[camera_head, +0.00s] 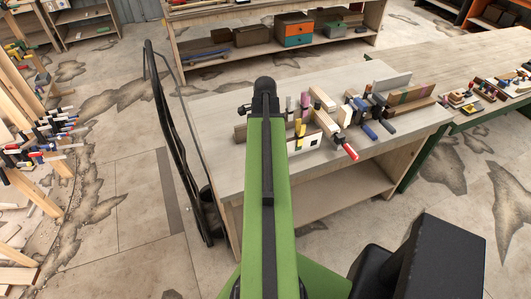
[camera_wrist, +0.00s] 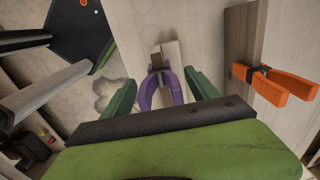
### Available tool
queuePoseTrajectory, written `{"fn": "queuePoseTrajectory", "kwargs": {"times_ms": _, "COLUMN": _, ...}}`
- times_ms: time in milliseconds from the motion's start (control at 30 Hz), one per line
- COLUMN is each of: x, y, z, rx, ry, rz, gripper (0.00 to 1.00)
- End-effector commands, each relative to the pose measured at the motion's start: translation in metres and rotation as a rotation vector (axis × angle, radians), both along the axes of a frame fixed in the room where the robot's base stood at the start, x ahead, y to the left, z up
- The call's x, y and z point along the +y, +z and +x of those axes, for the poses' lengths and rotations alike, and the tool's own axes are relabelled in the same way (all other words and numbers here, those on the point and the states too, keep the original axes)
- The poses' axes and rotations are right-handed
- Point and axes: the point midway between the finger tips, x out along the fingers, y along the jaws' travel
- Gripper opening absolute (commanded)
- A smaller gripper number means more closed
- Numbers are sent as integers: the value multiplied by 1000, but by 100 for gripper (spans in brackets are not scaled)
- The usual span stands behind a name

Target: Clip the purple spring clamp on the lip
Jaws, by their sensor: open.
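The purple spring clamp (camera_wrist: 146,94) is in the middle of the wrist view, its handles pointing toward my gripper and its jaw end at a pale wooden strip (camera_wrist: 172,50). I cannot tell whether the jaws grip the strip. My gripper (camera_wrist: 159,77) is open, with one green finger on each side of the clamp and gaps between. In the head view my green arm (camera_head: 266,180) reaches over the workbench and hides the gripper's fingers. I cannot make out the lip for certain.
An orange clamp (camera_wrist: 272,83) sits on a wooden board at the right of the wrist view. In the head view the workbench (camera_head: 215,120) carries wooden pieces and several clamps, including a red-handled one (camera_head: 349,151). The bench's left part is mostly clear.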

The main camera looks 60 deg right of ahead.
Motion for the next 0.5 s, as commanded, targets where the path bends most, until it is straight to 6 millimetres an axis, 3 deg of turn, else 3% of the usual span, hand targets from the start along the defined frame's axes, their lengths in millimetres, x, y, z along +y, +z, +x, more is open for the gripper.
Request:
{"fn": "queuePoseTrajectory", "kwargs": {"times_ms": 33, "x": 0, "y": -7, "z": 0, "rx": 0, "ry": 0, "rz": 0, "gripper": 69}}
{"fn": "queuePoseTrajectory", "kwargs": {"times_ms": 233, "x": 0, "y": -3, "z": 0, "rx": 0, "ry": -1, "rz": 0, "gripper": 68}}
{"fn": "queuePoseTrajectory", "kwargs": {"times_ms": 500, "x": 0, "y": -3, "z": 0, "rx": 0, "ry": -1, "rz": 0, "gripper": 32}}
